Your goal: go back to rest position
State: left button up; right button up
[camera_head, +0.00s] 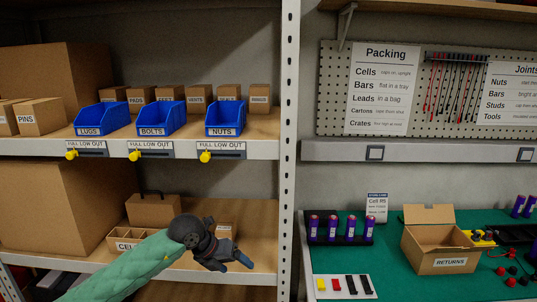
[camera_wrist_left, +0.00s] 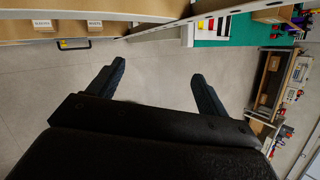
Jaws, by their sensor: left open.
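My left gripper (camera_head: 240,264) is in front of the lower shelf in the head view, at the end of my green-sleeved arm from the lower left. In the left wrist view its two dark fingers (camera_wrist_left: 157,90) are spread apart, with only bare floor between them. It is open and empty. My right gripper is in neither view.
Shelving (camera_head: 150,147) with blue bins LUGS (camera_head: 102,118), BOLTS (camera_head: 161,118) and NUTS (camera_head: 224,118) stands at left. An upright post (camera_head: 288,150) divides it from the green bench (camera_head: 385,262), which bears an open RETURNS carton (camera_head: 450,266) and purple cells (camera_head: 331,228). The floor (camera_wrist_left: 150,70) is clear.

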pick_arm(q)
jog(key=s+d+r+h, duration=0.4)
jog(key=s+d+h, duration=0.45)
jog(key=d, duration=0.35)
notch_tip(320, 180, up, 6)
jog(key=s+n+t+h, duration=0.1)
jog(key=n+t+h, duration=0.45)
jog(key=n, duration=0.25)
jog(key=s+a+f+n+t+y, duration=0.2)
jog(key=a+f+n+t+y, duration=0.2)
jog(key=a+f+n+y, duration=0.7)
jog(key=s+a+f+n+t+y, duration=0.1)
jog(key=a+f+n+t+y, duration=0.35)
jog(key=n+y, duration=0.7)
jog(key=s+a+f+n+g+h, duration=0.25)
jog(key=s+f+n+g, duration=0.5)
jog(key=s+f, duration=0.7)
jog(key=s+f+m+g, duration=0.1)
jog(key=s+f+g, duration=0.1)
jog(key=s+g, duration=0.2)
jog(key=s+d+f+g+h, duration=0.1)
jog(key=s+f+g, duration=0.2)
jog(key=s, duration=0.7)
jog(key=shift+s+d+f+m+g, duration=0.2)
jog(key=shift+m+g, duration=0.2)
jog(key=shift+g, duration=0.15)
jog(key=shift+w, duration=0.1)
jog(key=shift+c, duration=0.2)
